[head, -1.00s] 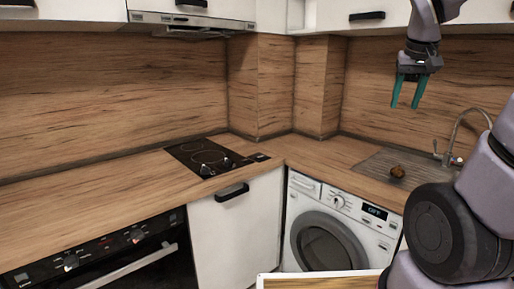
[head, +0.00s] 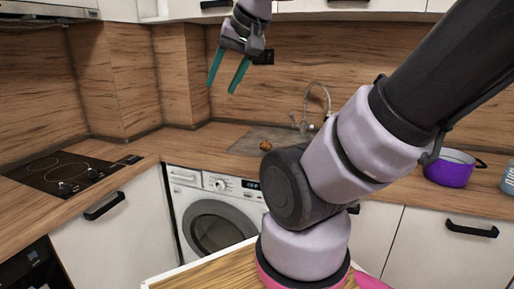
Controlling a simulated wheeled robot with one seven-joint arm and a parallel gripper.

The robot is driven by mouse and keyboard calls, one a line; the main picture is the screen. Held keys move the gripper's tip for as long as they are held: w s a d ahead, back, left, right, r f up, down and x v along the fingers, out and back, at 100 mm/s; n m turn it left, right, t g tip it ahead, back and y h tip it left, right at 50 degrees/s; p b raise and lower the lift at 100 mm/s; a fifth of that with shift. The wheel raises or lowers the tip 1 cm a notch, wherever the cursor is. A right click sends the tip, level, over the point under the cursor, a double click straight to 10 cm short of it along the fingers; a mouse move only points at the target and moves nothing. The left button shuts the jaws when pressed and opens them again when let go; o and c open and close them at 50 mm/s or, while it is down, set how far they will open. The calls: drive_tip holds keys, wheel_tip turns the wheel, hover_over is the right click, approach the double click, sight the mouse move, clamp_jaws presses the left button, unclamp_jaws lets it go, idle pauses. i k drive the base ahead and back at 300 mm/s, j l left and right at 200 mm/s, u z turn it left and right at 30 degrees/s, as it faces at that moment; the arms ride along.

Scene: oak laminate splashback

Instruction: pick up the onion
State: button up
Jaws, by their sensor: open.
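The onion (head: 265,146) is a small brown round thing at the sink area, on or beside the grey metal drainer (head: 243,143). It shows just above my arm's dark joint and is small in the head view. My gripper (head: 221,88) has two teal fingers spread apart and pointing down. It is empty and shows above and to the left of the onion in the picture, well clear of it, in front of the wood splashback.
A tap (head: 318,103) rises behind the onion. A purple pot (head: 449,168) stands on the right counter. A black hob (head: 68,172) lies at left, and a washing machine (head: 213,218) sits under the counter. Wall cupboards hang above my gripper.

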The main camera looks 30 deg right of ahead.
sight(266, 146)
drive_tip(key=i+j+z, duration=1.1)
drive_tip(key=j, duration=0.15)
